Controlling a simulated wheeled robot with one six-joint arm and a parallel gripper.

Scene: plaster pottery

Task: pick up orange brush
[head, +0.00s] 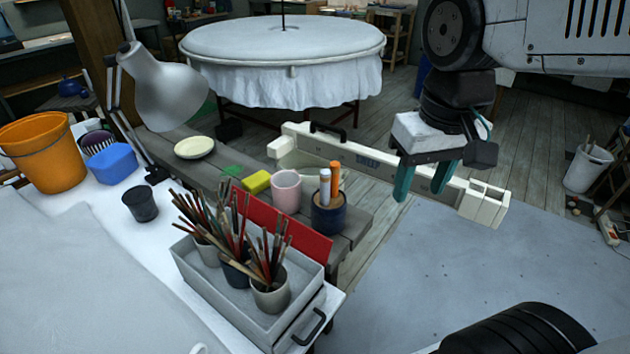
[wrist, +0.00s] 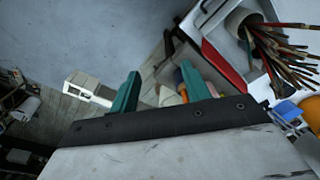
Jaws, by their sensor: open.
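The orange brush (head: 334,180) stands upright in a dark blue cup (head: 328,218), beside a similar pale-topped one (head: 324,186). Only its upper part shows; the rest is hidden in the cup. My gripper (head: 421,190) is open and empty, with its teal fingers pointing down, to the right of the cup in the head view. In the wrist view, my gripper (wrist: 160,75) shows both fingers apart. A small orange patch (wrist: 179,78) shows there near the right finger, partly hidden by it; it looks like the brush.
A grey tray (head: 205,289) holds several pots of brushes left of the cup. A pink cup (head: 286,190), a yellow sponge (head: 257,182) and a red panel (head: 300,240) are close by. A long cream-coloured object (head: 485,203) lies behind my gripper. Open floor (head: 450,260) is to the right.

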